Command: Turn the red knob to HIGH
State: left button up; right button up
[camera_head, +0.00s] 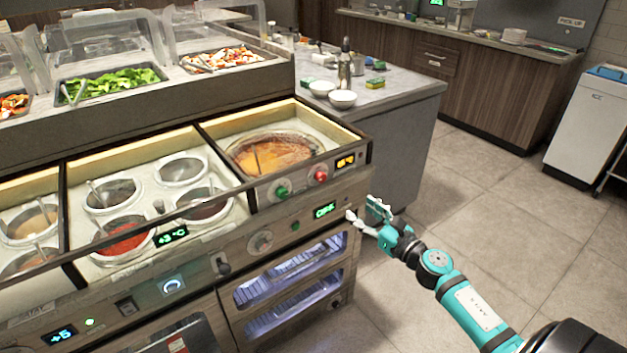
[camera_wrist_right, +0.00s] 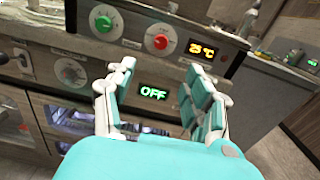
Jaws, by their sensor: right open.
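The red knob (camera_head: 321,173) sits on the front panel of the warm well at the right end of the counter. In the right wrist view the red knob (camera_wrist_right: 160,41) is a red disc in a pale ring, above the gap between my fingers; its setting marks are too small to read. My right gripper (camera_head: 362,210) is open and empty, just below and to the right of the knob, apart from it. In the wrist view its fingers (camera_wrist_right: 158,82) frame the green OFF display (camera_wrist_right: 153,92). My left gripper is not in view.
A green knob (camera_head: 282,190) sits left of the red one. An amber temperature display (camera_head: 346,161) is to its right. A grey dial (camera_head: 260,242) and a glass-fronted cabinet (camera_head: 290,285) lie below. The well holds orange sauce (camera_head: 270,155). Open floor lies to the right.

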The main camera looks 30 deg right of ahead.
aim_at(323, 179)
jog(key=w, duration=1)
jog(key=w+a, duration=0.1)
jog(key=w, duration=0.4)
jog(key=shift+p, duration=0.3)
jog(key=shift+w, duration=0.5)
grip_shut()
